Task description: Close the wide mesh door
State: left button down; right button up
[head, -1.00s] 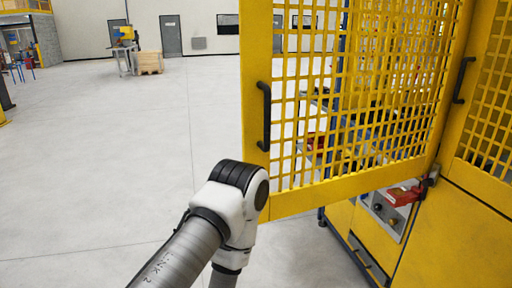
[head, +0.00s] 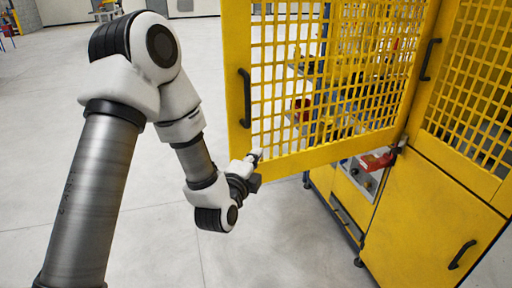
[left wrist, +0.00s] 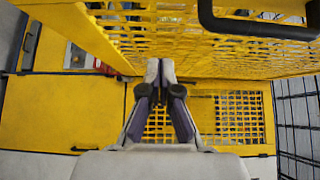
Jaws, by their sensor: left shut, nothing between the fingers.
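The wide mesh door (head: 237,62) is a yellow frame with yellow mesh. It stands swung open, its hinge side at the right against the yellow cabinet. Its black handle (head: 245,98) is on the free left edge. My left gripper (head: 255,156) is shut and empty, at the door's lower left corner, below the handle. In the left wrist view the shut fingertips (left wrist: 160,66) point forward, with the door's mesh (left wrist: 200,50) and handle (left wrist: 255,26) above them. I cannot tell whether they touch the door. My right gripper is not in view.
The yellow cabinet (head: 420,215) stands at the right, with another mesh panel (head: 475,85) and a black handle (head: 461,254). The grey floor (head: 300,235) is clear.

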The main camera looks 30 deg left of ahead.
aim_at(261, 131)
pick_arm(q)
jog(key=w+a, duration=0.1)
jog(key=w, duration=0.1)
jog(key=w+a, duration=0.1)
jog(key=w, duration=0.1)
jog(key=w+a+p, duration=0.1)
jog(key=w, duration=0.2)
jog(key=shift+a+r, duration=0.1)
jog(key=shift+a, duration=0.3)
jog(key=shift+w+a, duration=0.1)
jog(key=shift+a, duration=0.45)
jog(key=shift+d, duration=0.15)
jog(key=shift+w, duration=0.1)
